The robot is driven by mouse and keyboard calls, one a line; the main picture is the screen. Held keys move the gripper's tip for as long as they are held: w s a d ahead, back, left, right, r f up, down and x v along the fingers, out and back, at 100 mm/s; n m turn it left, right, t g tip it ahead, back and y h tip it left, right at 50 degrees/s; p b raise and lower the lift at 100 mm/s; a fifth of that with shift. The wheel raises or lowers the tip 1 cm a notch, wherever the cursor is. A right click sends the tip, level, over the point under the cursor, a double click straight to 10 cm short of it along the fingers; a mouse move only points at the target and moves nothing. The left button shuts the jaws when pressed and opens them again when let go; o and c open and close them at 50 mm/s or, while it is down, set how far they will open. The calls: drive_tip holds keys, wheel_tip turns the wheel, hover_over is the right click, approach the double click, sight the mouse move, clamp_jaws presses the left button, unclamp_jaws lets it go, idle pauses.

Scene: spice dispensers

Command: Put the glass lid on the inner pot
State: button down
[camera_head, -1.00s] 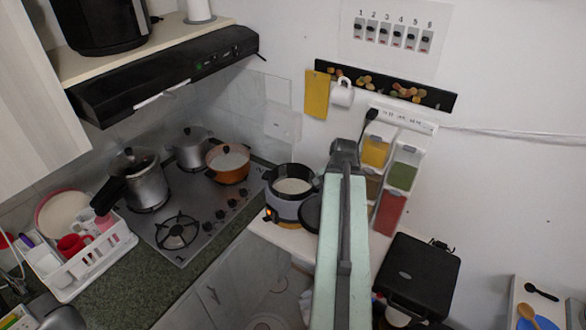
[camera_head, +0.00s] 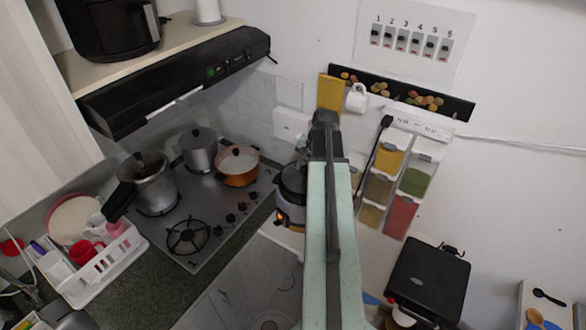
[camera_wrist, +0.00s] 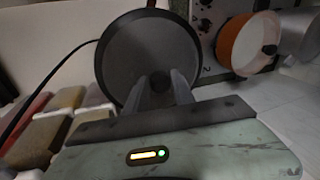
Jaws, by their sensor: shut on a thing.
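My gripper (camera_wrist: 158,84) is shut on the dark knob of the glass lid (camera_wrist: 150,48), a round grey disc with a dark rim in the wrist view. In the head view my own arm hides the gripper and most of the lid. The small grey cooker (camera_head: 290,212) with an orange light stands left of my arm, partly covered by it. A dark round shape is at its top; I cannot tell how much of this is the inner pot and how much is the lid, or whether they touch.
An orange pot (camera_head: 238,166) and metal pots (camera_head: 147,184) stand on the hob left of the cooker. Spice dispensers (camera_head: 401,213) hang on the wall to the right, above a black grill (camera_head: 428,278). A black cable (camera_head: 372,155) runs down near my arm.

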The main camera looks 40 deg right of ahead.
sight(307, 167)
drive_tip(key=shift+w+d+f, duration=0.15)
drive_tip(key=shift+w+d, duration=0.55)
drive_tip(key=shift+s+f+b, duration=0.2)
drive_tip(key=shift+f+b, duration=0.1)
drive_tip(key=shift+b, duration=0.15)
drive_tip(key=b+x, duration=0.3)
drive_tip(key=shift+s, duration=0.3)
drive_tip(key=shift+s+a, duration=0.15)
drive_tip(key=shift+a, duration=0.05)
drive_tip(key=shift+s+a+r, duration=0.1)
drive_tip(key=shift+s+r, duration=0.05)
drive_tip(key=shift+r, duration=0.1)
drive_tip(key=c, duration=1.1)
unclamp_jaws()
drive_tip(key=shift+f, duration=0.15)
drive_tip(key=shift+o, duration=0.2)
drive_tip(key=p+v, duration=1.1)
drive_tip(key=p, duration=0.1)
drive_tip(key=shift+w+r, duration=0.2)
drive_tip(key=shift+r, duration=0.25)
